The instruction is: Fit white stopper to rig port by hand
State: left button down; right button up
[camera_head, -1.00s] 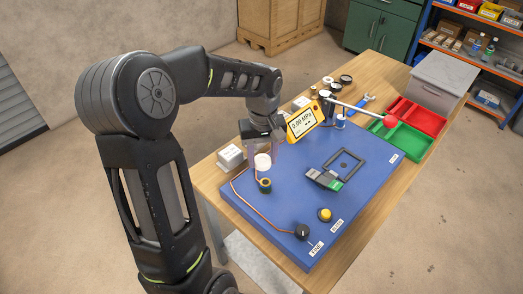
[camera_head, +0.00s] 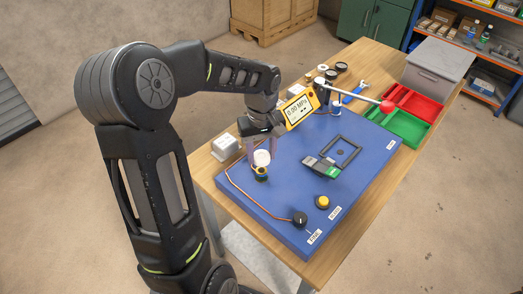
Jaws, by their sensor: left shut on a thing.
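The white stopper (camera_head: 262,158) is between the fingertips of my left gripper (camera_head: 262,151), which is shut on it and points down from the black wrist. The rig port (camera_head: 261,174), a short dark fitting with a brass-coloured ring, stands on the blue rig board (camera_head: 285,205) directly below the stopper. The stopper's lower edge overlaps the top of the port in this view; I cannot tell whether it touches or sits in it. My right gripper is not in view.
A yellow gauge reading 0.00 MPa (camera_head: 298,108) stands close behind my left wrist. A yellow button (camera_head: 322,202), dark frame (camera_head: 342,152), red-ended lever (camera_head: 387,106) and green tray (camera_head: 410,130) lie to the right.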

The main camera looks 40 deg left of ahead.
pick_arm(q)
jog(key=shift+f+b, duration=0.6)
jog(key=shift+f, duration=0.45)
jog(key=n, duration=1.7)
jog(key=shift+n, duration=0.4)
jog(key=n, duration=0.6)
jog(key=shift+f, duration=0.4)
